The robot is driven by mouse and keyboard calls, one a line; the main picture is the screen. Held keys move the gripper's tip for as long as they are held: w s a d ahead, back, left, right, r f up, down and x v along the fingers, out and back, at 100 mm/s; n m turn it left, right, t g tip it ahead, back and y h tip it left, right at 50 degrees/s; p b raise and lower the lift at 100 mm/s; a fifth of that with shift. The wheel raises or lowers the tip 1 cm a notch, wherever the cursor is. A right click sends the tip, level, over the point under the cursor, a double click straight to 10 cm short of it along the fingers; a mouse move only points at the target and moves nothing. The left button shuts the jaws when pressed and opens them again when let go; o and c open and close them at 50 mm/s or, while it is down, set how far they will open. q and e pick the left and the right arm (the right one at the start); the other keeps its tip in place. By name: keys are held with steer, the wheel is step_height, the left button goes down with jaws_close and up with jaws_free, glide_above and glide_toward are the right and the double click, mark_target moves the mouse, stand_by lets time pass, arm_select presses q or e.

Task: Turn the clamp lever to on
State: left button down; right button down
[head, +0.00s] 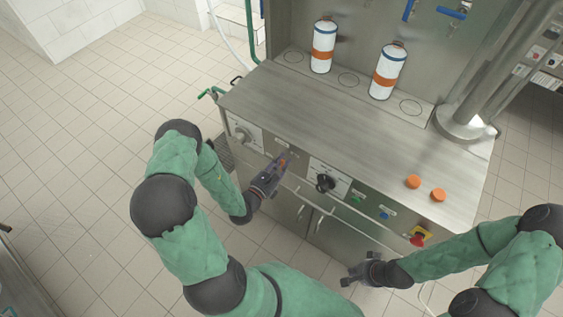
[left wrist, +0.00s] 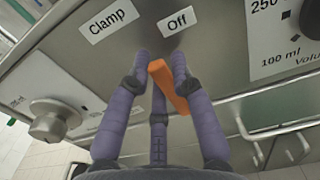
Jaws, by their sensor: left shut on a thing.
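The orange clamp lever (left wrist: 168,88) is on the steel front panel, beneath the labels "Clamp" (left wrist: 109,20) and "Off" (left wrist: 176,20) in the left wrist view. It slants from upper left to lower right. My left gripper (left wrist: 160,72) is shut on the lever, with purple fingers on either side of it. In the head view my left gripper (head: 283,163) reaches the front panel, and only a little orange of the lever (head: 282,162) shows between the fingers. My right gripper (head: 350,277) hangs empty in front of the machine, and its finger opening is too small to judge.
A round knob (left wrist: 55,119) is left of the lever and a black volume dial (head: 325,183) right of it. Cabinet handles (left wrist: 275,130) project below. Two white bottles (head: 323,46) and two orange caps (head: 413,182) stand on top. A red emergency button (head: 418,239) is at right.

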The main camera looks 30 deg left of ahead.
arm_select(q)
steer(key=shift+a+n, duration=0.1)
steer(key=shift+n, duration=0.2)
steer(key=shift+w+a+f+n+p, duration=0.1)
steer(key=shift+a+f+n+p, duration=0.6)
steer(key=shift+n, duration=2.15)
steer(key=shift+s+a+f+n+p, duration=0.1)
steer(key=shift+a+f+n+p, duration=0.6)
steer(key=shift+n, duration=2.2)
steer(key=shift+w+a+f+n+p, duration=0.1)
steer(key=shift+a+f+n+p, duration=0.55)
steer(key=shift+n, duration=2.2)
steer(key=shift+d+f, duration=0.3)
steer(key=shift+d, duration=0.05)
steer(key=c, duration=1.1)
jaws_free()
steer(key=shift+o, duration=0.2)
